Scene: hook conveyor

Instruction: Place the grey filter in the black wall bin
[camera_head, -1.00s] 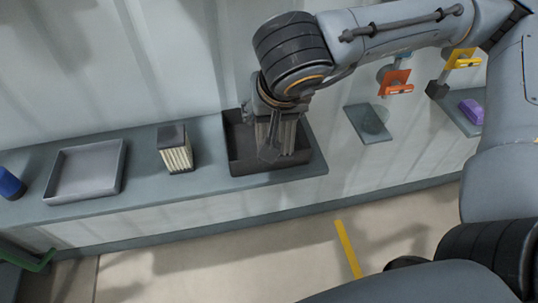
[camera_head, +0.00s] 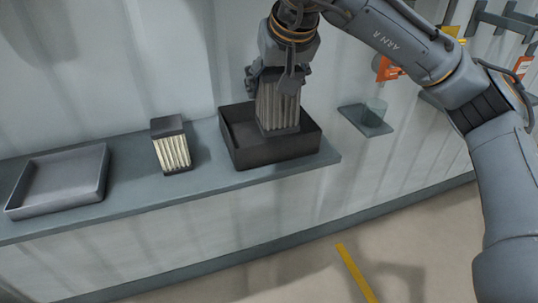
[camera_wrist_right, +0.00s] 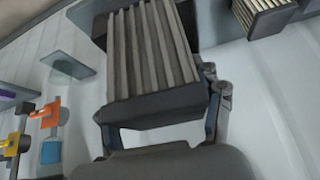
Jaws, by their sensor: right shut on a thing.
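The grey filter (camera_head: 278,106) is a pleated block with dark end caps. My right gripper (camera_head: 276,78) is shut on its upper end and holds it upright. The filter's lower end is inside the outline of the black wall bin (camera_head: 265,155), on the shelf against the wall; whether it touches the bin floor I cannot tell. In the right wrist view the pleats and cap of the grey filter (camera_wrist_right: 150,50) fill the middle, between the fingers of my right gripper (camera_wrist_right: 160,115). My left gripper is not in view.
A cream pleated filter (camera_head: 172,150) with dark caps stands on the shelf (camera_head: 130,190) left of the bin. A shallow grey tray (camera_head: 62,178) lies further left. A small ledge with a clear cup (camera_head: 374,112) and an orange item (camera_head: 386,68) are on the right.

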